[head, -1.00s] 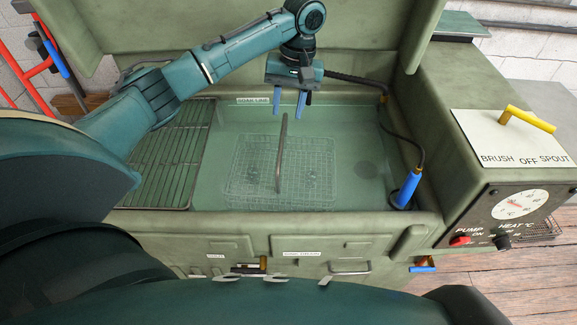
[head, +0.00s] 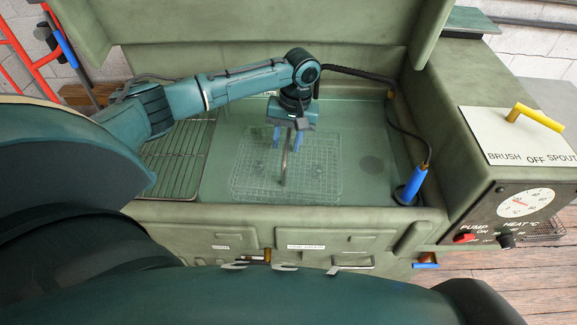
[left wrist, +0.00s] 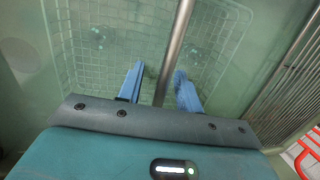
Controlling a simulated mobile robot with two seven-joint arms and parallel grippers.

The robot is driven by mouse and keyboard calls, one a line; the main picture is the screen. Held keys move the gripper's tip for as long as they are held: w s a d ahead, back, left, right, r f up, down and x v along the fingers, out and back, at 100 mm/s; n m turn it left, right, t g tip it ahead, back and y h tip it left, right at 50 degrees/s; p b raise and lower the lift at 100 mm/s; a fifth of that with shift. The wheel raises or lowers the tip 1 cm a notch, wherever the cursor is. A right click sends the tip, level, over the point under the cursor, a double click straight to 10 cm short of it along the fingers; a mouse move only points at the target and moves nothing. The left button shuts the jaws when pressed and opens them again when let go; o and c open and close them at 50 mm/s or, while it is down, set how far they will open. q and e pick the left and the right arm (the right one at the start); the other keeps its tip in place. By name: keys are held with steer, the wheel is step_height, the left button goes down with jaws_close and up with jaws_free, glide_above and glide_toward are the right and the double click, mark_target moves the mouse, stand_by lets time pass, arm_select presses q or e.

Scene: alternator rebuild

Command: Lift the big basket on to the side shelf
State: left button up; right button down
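The big basket (head: 320,178) is a wire mesh basket lying in the liquid of the green wash tank. Its grey bar handle (head: 284,165) stands up over the middle. My left gripper (head: 287,140) is over the basket, with its blue fingers pointing down. In the left wrist view the two fingers (left wrist: 158,88) are apart, and the handle (left wrist: 174,52) runs between them without visible contact. The basket mesh (left wrist: 90,45) shows below them. My right gripper is not in view.
A slatted rack, the side shelf (head: 178,160), lies at the tank's left. A blue-handled brush on a black hose (head: 411,186) stands at the tank's right. The control box (head: 520,205) is beyond it. The tank's front wall (head: 300,214) is near me.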

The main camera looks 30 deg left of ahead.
arm_select(q)
jaws_close()
steer(key=shift+w+r, duration=0.1)
stand_by(1.2)
